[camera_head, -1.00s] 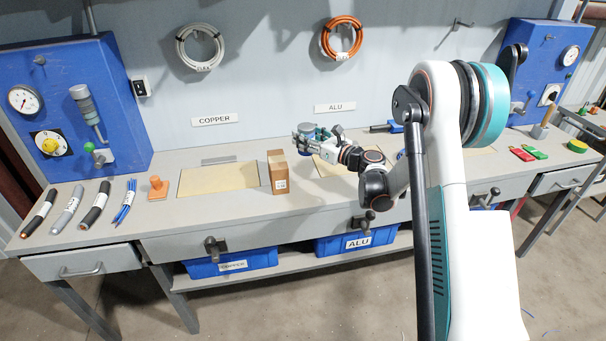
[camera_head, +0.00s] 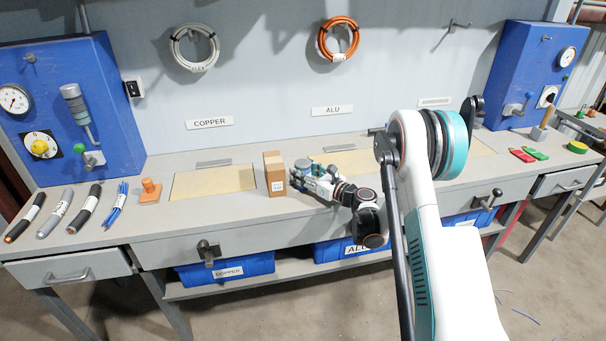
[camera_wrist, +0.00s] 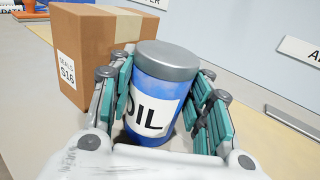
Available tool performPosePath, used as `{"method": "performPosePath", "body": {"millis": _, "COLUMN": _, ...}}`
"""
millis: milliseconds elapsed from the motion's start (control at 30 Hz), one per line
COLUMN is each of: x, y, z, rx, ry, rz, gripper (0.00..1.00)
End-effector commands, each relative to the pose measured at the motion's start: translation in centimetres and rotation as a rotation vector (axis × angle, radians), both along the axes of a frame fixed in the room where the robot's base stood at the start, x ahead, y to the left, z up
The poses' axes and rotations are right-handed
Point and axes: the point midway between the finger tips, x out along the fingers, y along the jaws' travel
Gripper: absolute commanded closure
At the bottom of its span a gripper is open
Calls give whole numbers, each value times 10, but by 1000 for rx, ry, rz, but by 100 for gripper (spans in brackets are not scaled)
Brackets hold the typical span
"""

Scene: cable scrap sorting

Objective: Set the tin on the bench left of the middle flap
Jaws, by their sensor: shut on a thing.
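The tin (camera_wrist: 157,95) is a blue can with a grey lid and a white OIL label. In the wrist view it stands upright between the teal finger pads of my gripper (camera_wrist: 160,112), which is shut on it. In the head view the tin (camera_head: 301,169) and my gripper (camera_head: 312,180) are low over the bench (camera_head: 240,207), just right of a brown box and by the left edge of the middle flap (camera_head: 352,160), a beige panel below the ALU sign. My gripper and arm partly hide that flap. Whether the tin's base touches the bench is hidden.
The brown box (camera_head: 274,174) stands close to the tin's left. The left flap (camera_head: 213,182) lies beyond it under the COPPER sign (camera_head: 209,123). An orange stamp-like block (camera_head: 150,191) and several cable pieces (camera_head: 75,212) lie further left. The bench front has clamp handles (camera_head: 208,252).

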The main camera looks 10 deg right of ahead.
Motion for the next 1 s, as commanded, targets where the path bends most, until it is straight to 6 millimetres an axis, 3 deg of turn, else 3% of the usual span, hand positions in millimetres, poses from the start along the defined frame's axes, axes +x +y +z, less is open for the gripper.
{"method": "performPosePath", "body": {"millis": 267, "x": 0, "y": 0, "z": -1, "rx": 0, "ry": 0, "rz": 0, "gripper": 86}}
{"method": "performPosePath", "body": {"millis": 300, "x": 0, "y": 0, "z": -1, "rx": 0, "ry": 0, "rz": 0, "gripper": 48}}
{"method": "performPosePath", "body": {"millis": 367, "x": 0, "y": 0, "z": -1, "rx": 0, "ry": 0, "rz": 0, "gripper": 35}}
{"method": "performPosePath", "body": {"millis": 767, "x": 0, "y": 0, "z": 2, "rx": 0, "ry": 0, "rz": 0, "gripper": 35}}
{"method": "performPosePath", "body": {"millis": 1000, "x": -27, "y": -20, "z": 5, "rx": 0, "ry": 0, "rz": -3, "gripper": 35}}
